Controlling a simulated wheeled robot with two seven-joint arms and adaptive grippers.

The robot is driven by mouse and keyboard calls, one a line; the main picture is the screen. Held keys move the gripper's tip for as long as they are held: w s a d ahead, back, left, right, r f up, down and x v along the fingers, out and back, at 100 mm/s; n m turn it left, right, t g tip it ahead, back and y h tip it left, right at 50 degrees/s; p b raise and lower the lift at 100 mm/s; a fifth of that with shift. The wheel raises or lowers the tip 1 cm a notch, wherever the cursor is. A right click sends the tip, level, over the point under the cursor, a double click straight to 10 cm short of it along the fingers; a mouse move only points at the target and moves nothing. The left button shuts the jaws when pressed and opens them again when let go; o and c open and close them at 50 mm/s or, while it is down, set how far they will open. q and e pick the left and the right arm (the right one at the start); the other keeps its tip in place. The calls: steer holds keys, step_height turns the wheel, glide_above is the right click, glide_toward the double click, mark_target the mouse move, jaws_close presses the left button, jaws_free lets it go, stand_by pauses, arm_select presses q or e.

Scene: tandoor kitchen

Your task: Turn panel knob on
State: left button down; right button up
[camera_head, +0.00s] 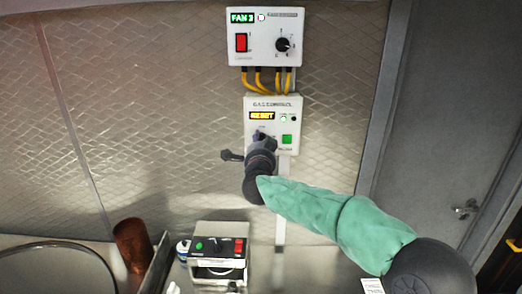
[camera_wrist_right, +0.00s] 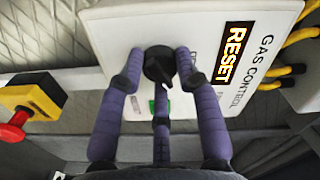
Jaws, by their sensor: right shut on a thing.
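The gas control panel (camera_head: 289,104) is a white box on the quilted metal wall, with a lit yellow RESET display and a green button (camera_head: 287,139). Its black knob (camera_wrist_right: 159,64) shows in the right wrist view between the fingers of my right gripper (camera_wrist_right: 159,72). My right gripper (camera_head: 262,143) is at the lower left of the panel in the head view and hides much of the knob there. The fingers are shut around the knob. The panel also shows in the right wrist view (camera_wrist_right: 120,15). My left gripper is not in view.
A fan box (camera_head: 262,17) with a red switch and a dial hangs above, joined by yellow cables (camera_head: 262,80). Below is a small control unit (camera_head: 221,246) on the counter, beside a copper-brown cup (camera_head: 131,243). A grey door (camera_head: 450,130) stands at right.

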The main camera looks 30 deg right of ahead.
steer(key=shift+f+m+b, duration=0.1)
steer(key=shift+m+b, duration=1.8)
steer(key=shift+m, duration=0.9)
steer(key=o, duration=1.2)
steer(key=shift+c, duration=0.2)
steer(key=v, duration=1.2)
